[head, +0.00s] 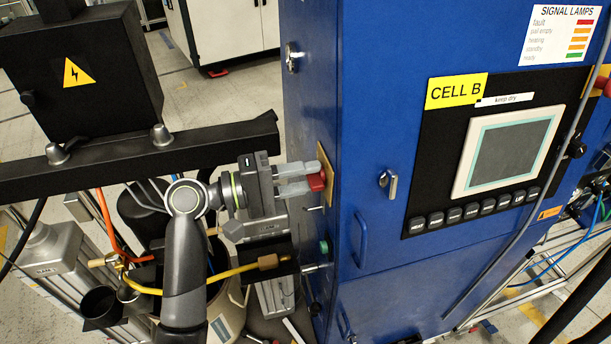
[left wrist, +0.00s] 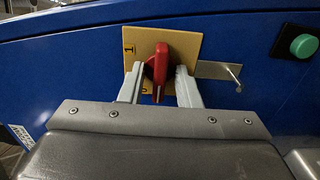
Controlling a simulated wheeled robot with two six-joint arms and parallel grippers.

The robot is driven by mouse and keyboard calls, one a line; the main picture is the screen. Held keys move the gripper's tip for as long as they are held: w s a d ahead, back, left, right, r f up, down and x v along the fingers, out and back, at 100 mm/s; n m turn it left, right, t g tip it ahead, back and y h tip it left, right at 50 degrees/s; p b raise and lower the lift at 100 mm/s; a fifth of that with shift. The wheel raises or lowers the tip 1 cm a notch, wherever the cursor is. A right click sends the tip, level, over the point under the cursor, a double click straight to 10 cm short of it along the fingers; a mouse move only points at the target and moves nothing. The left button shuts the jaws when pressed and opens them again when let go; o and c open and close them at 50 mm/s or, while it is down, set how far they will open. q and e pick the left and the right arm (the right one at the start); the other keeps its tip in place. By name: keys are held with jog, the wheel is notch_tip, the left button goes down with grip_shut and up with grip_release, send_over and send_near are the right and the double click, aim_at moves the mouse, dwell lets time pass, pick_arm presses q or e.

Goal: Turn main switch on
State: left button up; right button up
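The main switch is a red rotary handle (head: 317,181) on a yellow plate (head: 325,160) on the side of the blue cabinet. In the left wrist view the red handle (left wrist: 160,65) stands nearly upright on its plate (left wrist: 186,46). A "1" is at the plate's upper left and a partly hidden mark at its lower left. My left gripper (head: 308,178) is at the switch, its grey fingers (left wrist: 160,86) on either side of the handle. A narrow gap shows beside the handle, so the fingers look open around it. My right gripper is not in view.
The blue cabinet (head: 365,100) carries a screen panel (head: 508,150) and a door handle (head: 360,240). A green button (left wrist: 303,46) is right of the switch in the wrist view. A black beam (head: 100,170) with a black box (head: 85,75) lies left, close to my arm.

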pick_arm(q)
grip_shut()
jog(key=shift+f+m+b, duration=0.15)
jog(key=shift+m+b, duration=0.25)
jog(key=shift+b, duration=0.2)
jog(key=shift+m+b, duration=1.3)
jog(key=shift+b, duration=0.35)
jog(key=shift+m, duration=0.3)
